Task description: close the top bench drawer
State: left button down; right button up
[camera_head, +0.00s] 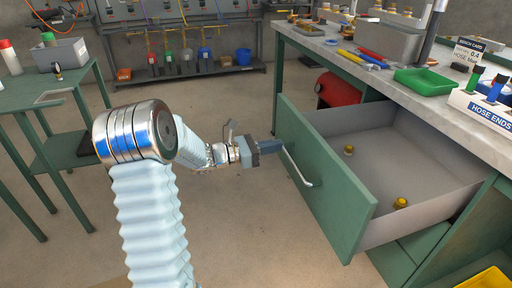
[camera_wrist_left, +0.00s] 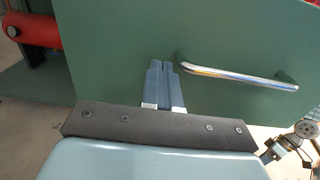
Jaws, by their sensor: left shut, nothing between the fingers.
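The top bench drawer (camera_head: 325,183) is pulled well out of the green bench on the right of the head view. Its green front carries a silver bar handle (camera_head: 298,168). Two small brass-coloured fittings lie inside, one near the middle (camera_head: 348,150) and one near the front corner (camera_head: 400,203). My left gripper (camera_head: 280,146) is shut and empty, its fingertips at the drawer front beside the handle's far end. In the left wrist view the shut fingers (camera_wrist_left: 160,66) point at the green front (camera_wrist_left: 115,50), left of the handle (camera_wrist_left: 238,74). Contact is hard to tell.
The bench top (camera_head: 420,95) holds a green tray (camera_head: 425,81), tools and a hose-ends rack (camera_head: 490,107). A red cylinder (camera_head: 338,90) sits under the bench behind the drawer. A green table (camera_head: 35,92) stands at the left. The floor between is clear.

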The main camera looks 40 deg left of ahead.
pick_arm(q)
jog(key=shift+x, duration=1.15)
pick_arm(e)
jog(key=shift+r, duration=0.2)
